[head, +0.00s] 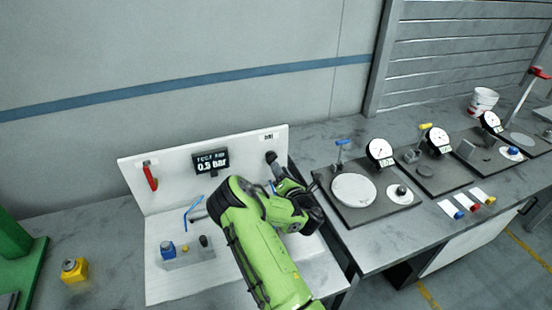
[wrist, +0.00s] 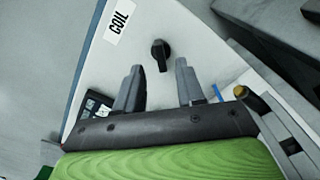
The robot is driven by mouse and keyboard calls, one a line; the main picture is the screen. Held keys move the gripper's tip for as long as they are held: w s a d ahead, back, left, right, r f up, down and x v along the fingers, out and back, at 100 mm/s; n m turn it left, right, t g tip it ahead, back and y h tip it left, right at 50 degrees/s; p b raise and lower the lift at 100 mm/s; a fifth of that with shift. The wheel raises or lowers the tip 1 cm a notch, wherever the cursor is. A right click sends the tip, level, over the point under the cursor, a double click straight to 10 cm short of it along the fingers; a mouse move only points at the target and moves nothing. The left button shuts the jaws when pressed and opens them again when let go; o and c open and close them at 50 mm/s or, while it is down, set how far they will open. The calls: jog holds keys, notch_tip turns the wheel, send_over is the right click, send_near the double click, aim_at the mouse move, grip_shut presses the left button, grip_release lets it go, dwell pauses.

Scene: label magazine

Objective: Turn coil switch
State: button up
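The coil switch is a black rotary knob (wrist: 160,52) on the white panel, under a label reading COIL (wrist: 119,22) in the wrist view. In the head view the knob (head: 270,157) sits near the panel's upper right corner. My gripper (wrist: 160,88) is open, with its two grey fingers apart and nothing between them. In the wrist view the knob appears just beyond the fingertips, between them and apart from both. In the head view my green arm and dark wrist reach up close to the knob, and the fingers are hard to make out.
The white panel (head: 230,150) also carries a display (head: 211,161) reading about 0.5 bar and a red lever (head: 150,176). A blue knob (head: 168,248) stands on a block below. A yellow box (head: 74,269) lies left. Gauge stations (head: 380,153) line the right bench.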

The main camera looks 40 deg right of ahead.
aim_at(271, 158)
jog(key=x, duration=0.5)
jog(key=shift+w+d, duration=0.15)
jog(key=shift+w, duration=0.2)
grip_shut()
